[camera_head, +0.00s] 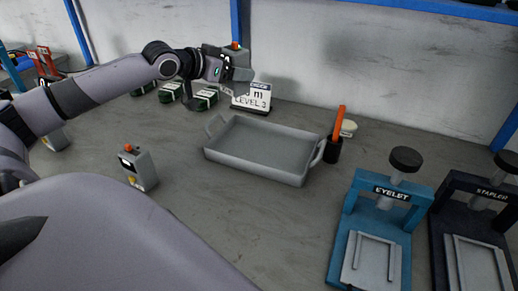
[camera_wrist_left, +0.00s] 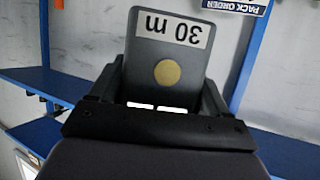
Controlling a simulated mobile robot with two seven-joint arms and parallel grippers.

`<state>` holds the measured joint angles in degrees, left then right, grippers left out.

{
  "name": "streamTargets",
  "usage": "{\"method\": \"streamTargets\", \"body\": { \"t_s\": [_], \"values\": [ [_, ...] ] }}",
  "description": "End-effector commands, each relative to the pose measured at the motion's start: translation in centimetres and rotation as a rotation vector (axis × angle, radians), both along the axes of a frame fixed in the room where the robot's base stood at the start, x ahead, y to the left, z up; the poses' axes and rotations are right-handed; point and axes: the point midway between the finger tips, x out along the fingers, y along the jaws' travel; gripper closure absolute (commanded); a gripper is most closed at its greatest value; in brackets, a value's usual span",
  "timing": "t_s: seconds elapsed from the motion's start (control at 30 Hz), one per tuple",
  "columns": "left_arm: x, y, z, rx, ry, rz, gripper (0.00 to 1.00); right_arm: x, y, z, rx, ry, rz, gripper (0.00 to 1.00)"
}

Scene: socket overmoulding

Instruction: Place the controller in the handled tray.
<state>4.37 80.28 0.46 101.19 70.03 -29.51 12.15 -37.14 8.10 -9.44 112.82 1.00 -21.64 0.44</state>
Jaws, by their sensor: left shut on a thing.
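My left gripper (camera_head: 238,76) is raised over the back of the bench, just behind the handled tray. It is shut on a grey box, which looks like the controller (camera_head: 237,53); an orange knob shows on its top. In the left wrist view the held controller (camera_wrist_left: 168,50) sits between the fingers (camera_wrist_left: 160,90), with a "30 m" label and a yellow-brown disc, the text upside down. The handled tray (camera_head: 258,165) is grey, shallow and empty, with a handle at each end. It lies in the middle of the bench, apart from the gripper.
A similar grey box with a red knob (camera_head: 138,168) stands left of the tray. A "LEVEL 3" sign (camera_head: 252,98) and green-and-white items (camera_head: 205,99) are behind. A black holder with an orange tool (camera_head: 335,148) stands by the right handle. Eyelet (camera_head: 385,205) and stapler presses (camera_head: 478,215) stand right.

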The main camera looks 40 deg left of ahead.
Motion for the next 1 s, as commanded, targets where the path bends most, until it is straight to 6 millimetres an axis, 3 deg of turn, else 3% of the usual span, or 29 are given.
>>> {"method": "streamTargets", "body": {
  "t_s": [0.53, 0.87, 1.0],
  "values": [
    [0.0, 0.1, -13.1, -0.004, 0.002, 0.003, 0.58, 0.2, 0.2, -1.1, 0.007, 0.002, 0.002, 0.00],
    [0.0, 0.1, -16.2, -0.001, 0.001, 0.002, 0.58, 0.4, 0.4, -1.0, 0.011, -0.002, 0.006, 0.00],
    [0.0, 0.0, -18.3, -0.002, 0.001, 0.002, 0.58, 0.4, 0.4, -1.4, 0.013, -0.002, 0.006, 0.00]
  ]
}}
